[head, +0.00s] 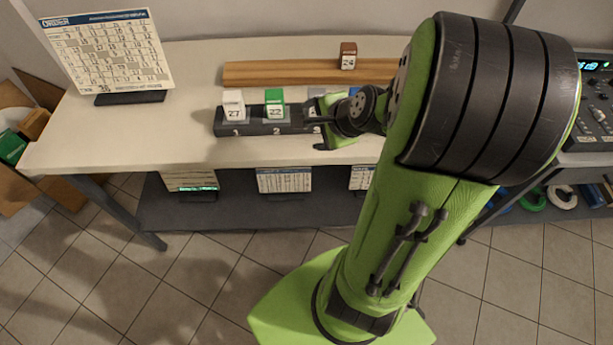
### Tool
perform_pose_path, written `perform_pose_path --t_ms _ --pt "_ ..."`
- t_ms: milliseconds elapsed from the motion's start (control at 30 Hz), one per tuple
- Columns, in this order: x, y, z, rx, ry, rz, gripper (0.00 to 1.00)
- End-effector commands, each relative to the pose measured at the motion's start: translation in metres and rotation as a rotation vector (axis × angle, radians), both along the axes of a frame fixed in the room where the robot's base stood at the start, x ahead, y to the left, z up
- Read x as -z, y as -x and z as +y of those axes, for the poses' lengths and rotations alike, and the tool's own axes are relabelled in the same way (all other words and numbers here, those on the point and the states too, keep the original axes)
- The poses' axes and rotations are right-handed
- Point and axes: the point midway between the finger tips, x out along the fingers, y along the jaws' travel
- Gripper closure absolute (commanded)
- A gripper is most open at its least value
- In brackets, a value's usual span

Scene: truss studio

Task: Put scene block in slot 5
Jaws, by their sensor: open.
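A dark slotted rack (255,128) lies on the white table, with numbers on its front; 1 and 2 are readable. A white block marked 27 (234,106) stands at slot 1 and a green block marked 22 (275,104) at slot 2. A grey block (324,95) and a sliver of blue (355,90) show farther right, partly hidden by my arm. A brown block marked 24 (347,56) sits on the wooden rail behind. My gripper (318,117) is open at the rack, right of the green block; what lies between its fingers is unclear. Slot 5 is hidden by my arm.
The wooden rail (280,73) runs along the back of the table. An order board (108,55) stands at the left on a dark base. A control panel (596,105) is at the right edge. The table left of the rack is clear.

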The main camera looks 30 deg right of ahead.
Motion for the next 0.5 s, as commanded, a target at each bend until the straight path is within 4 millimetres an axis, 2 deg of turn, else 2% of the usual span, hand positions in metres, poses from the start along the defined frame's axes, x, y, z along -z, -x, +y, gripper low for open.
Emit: perform_pose_path --t_ms 33,100,200,300,400,500 --pt "-0.014 0.006 0.032 -0.210 0.167 0.042 0.19" --pt "-0.030 0.027 0.067 -0.501 0.395 0.107 0.19" --pt "-0.055 0.067 0.103 -0.876 0.681 0.156 0.19" --pt "-0.073 0.108 0.122 -1.161 0.878 0.165 0.19" --pt "-0.081 0.136 0.127 -1.335 0.980 0.154 0.19" --pt "-0.083 0.147 0.128 -1.406 1.015 0.150 0.19"
